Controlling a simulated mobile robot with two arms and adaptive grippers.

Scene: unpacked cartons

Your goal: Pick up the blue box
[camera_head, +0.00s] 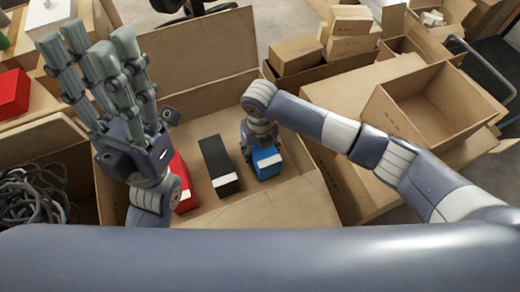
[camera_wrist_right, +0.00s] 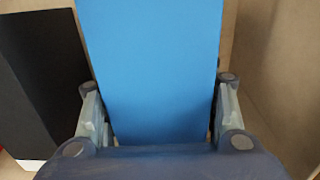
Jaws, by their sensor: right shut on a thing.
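The blue box (camera_head: 266,162) stands in an open carton (camera_head: 240,211), at the right of a row with a black box and a red box. My right gripper (camera_head: 258,140) reaches down onto it from above, and its fingers are partly hidden in the head view. In the right wrist view the blue box (camera_wrist_right: 152,70) lies between the two fingers (camera_wrist_right: 158,112), one at each side, and they are shut on it. My left gripper (camera_head: 97,65) is raised at the left, fingers pointing up and spread, open and empty.
The black box (camera_head: 218,165) stands just left of the blue box, and the red box (camera_head: 182,184) is further left. Cables (camera_head: 30,200) lie in a carton at the left. Another red box (camera_head: 12,94) is at the far left. An empty carton (camera_head: 432,104) stands at the right.

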